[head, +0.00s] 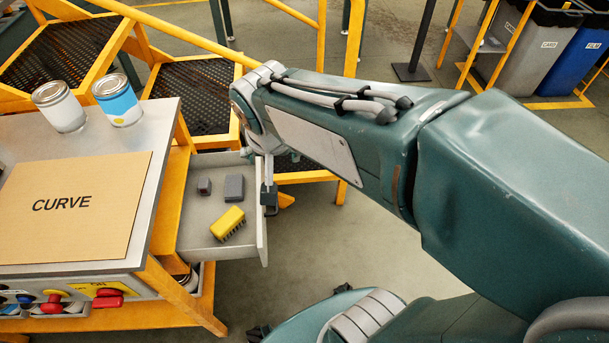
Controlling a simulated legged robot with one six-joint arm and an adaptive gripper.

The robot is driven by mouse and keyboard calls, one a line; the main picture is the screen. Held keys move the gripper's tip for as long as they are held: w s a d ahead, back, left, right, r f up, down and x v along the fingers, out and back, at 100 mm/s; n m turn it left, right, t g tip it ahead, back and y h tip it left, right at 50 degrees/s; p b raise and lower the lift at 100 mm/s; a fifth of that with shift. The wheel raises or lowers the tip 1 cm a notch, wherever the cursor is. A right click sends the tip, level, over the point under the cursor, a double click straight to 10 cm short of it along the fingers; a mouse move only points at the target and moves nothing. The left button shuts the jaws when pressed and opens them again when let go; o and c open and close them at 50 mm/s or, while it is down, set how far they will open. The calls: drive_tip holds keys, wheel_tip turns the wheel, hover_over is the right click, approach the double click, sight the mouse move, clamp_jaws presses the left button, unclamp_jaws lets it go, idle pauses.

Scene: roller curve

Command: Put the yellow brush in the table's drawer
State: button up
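The table's drawer (203,242) is pulled out from the right side of the table. The yellow brush (228,221) lies inside it on the drawer floor, near the front wall, with its dark bristles toward the lower right. My gripper (269,196) is at the outer wall of the drawer, to the upper right of the brush and apart from it. My arm hides most of the gripper, so I cannot tell whether its fingers are open or shut, or whether they touch the drawer wall.
Two small grey blocks (234,187) (204,186) also lie in the drawer. The table top holds a cardboard sheet (75,230) marked CURVE and two cans (59,107) (118,100). Yellow-framed steps (195,85) stand behind the drawer. The floor (300,235) right of the drawer is clear.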

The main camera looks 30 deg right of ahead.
drive_tip(key=s+d+r+n+t, duration=0.1)
drive_tip(key=s+n, duration=0.1)
drive_tip(key=s, duration=0.2)
drive_tip(key=s+d+r+n+y, duration=0.1)
drive_tip(key=s+r+n, duration=0.1)
drive_tip(key=s, duration=0.3)
drive_tip(key=shift+s+t, duration=0.3)
drive_tip(key=shift+t, duration=0.1)
drive_tip(key=shift+a, duration=0.1)
